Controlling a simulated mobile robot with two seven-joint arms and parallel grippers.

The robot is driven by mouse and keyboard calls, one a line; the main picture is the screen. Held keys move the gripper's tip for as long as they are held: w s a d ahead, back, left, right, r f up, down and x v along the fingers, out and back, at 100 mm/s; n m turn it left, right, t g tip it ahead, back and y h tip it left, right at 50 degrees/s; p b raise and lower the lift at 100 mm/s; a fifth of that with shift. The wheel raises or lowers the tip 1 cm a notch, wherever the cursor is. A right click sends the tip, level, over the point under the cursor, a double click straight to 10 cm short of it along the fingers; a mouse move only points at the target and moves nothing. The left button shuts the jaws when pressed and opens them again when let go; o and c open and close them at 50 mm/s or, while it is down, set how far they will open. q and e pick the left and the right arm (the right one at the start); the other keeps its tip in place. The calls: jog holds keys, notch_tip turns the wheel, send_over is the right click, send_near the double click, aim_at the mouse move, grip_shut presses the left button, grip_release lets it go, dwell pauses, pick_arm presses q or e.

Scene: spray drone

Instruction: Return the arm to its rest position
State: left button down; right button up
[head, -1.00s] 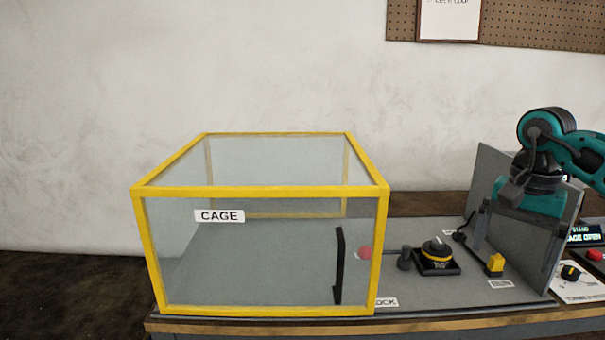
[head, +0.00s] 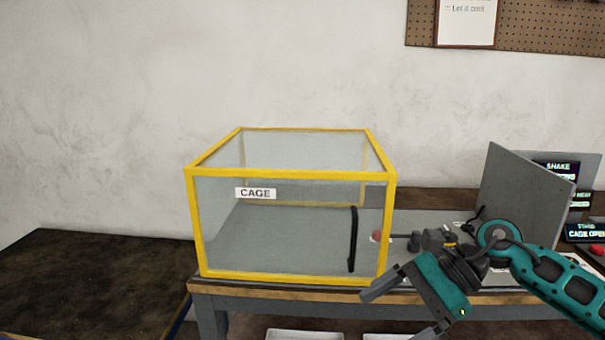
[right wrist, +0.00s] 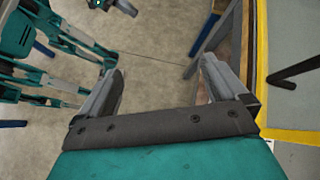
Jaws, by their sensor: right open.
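My right arm comes in from the right in the head view. Its gripper (head: 402,312) is in front of the bench's front edge, right of the cage's lower front corner. In the right wrist view the two fingers of the gripper (right wrist: 160,85) stand wide apart with nothing between them, over the floor.
The yellow-framed clear cage (head: 391,225) with a black handle stands on the bench (head: 300,292). A grey panel (head: 525,190) and lit displays (head: 585,232) are at the right. A dark table (head: 100,270) is at the left. Floor (right wrist: 160,50) shows beneath the gripper.

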jog(key=s+a+r+m+t+y, duration=0.15)
jog(key=a+m+t+y, duration=0.65)
jog(key=m, duration=0.8)
jog(key=d+f+m+t+h+p, duration=0.1)
jog(key=d+f+m+t+h, duration=0.3)
jog(key=m, duration=0.8)
jog(key=d+f+m+t+h+p, duration=0.1)
jog(key=f+m+t+h, duration=0.45)
jog(key=m, duration=0.75)
jog(key=s+d+f+m+g+h, duration=0.2)
jog(key=s+d+f+m+h, duration=0.1)
jog(key=s+f+m, duration=0.3)
jog(key=s+d+f+m+g+h, duration=0.3)
jog(key=s+f+m, duration=0.3)
jog(key=f+m, duration=0.2)
jog(key=shift+s+f+g+h, duration=0.3)
jog(key=shift+f+g+h, duration=0.05)
jog(key=shift+f+h, duration=0.1)
jog(key=shift+c, duration=0.3)
